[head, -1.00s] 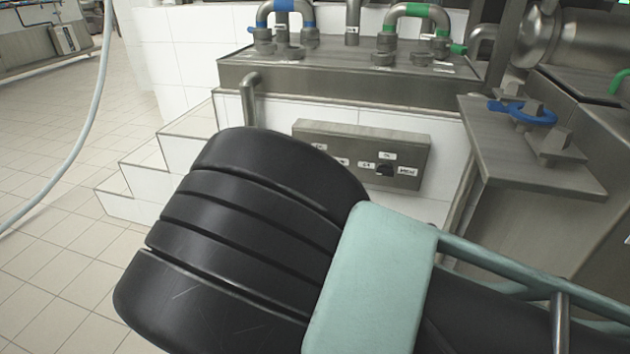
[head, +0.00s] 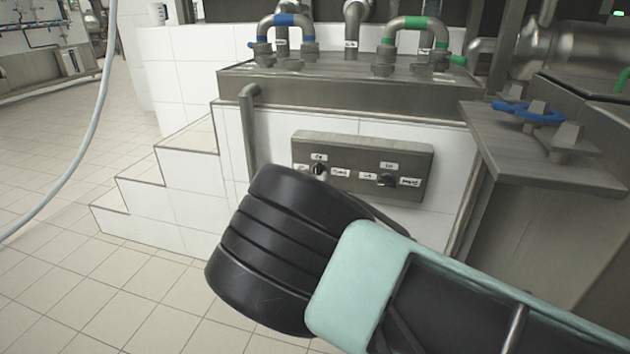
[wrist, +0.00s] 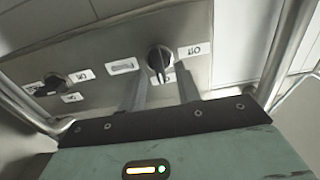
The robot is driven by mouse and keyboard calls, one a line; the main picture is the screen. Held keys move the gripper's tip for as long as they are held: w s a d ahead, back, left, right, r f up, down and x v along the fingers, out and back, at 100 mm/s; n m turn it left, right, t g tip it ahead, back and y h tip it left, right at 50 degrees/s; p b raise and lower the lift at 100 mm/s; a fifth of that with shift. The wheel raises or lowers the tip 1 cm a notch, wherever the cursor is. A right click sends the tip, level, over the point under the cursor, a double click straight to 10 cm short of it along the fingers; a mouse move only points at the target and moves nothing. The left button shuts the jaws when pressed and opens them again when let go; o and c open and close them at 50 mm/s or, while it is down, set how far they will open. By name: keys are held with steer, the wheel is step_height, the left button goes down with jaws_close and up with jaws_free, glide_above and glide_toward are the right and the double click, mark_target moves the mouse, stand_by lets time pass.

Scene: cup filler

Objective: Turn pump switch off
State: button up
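The control panel (head: 362,152) is a grey metal box on the white tiled wall, with two black rotary knobs and small white labels. Its left knob (head: 319,169) stands roughly upright, towards the label above it. Its right knob (head: 387,180) lies more sideways. The name labels are too small to read surely, so I cannot tell which is the pump switch. In the wrist view the panel appears upside down. My gripper (wrist: 161,82) is open there, its two fingers apart and directed at one knob (wrist: 160,60), apparently the left one. Contact is unclear. The other knob (wrist: 50,85) is off to the side.
White tiled steps (head: 165,190) rise left of the panel. A steel counter (head: 345,88) with blue- and green-marked pipes is above it, and a metal shelf (head: 540,150) juts out at right. A hose (head: 85,130) hangs at far left. Tiled floor is open at left.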

steer(key=shift+x, duration=0.95)
steer(key=shift+c, duration=0.3)
jaws_close()
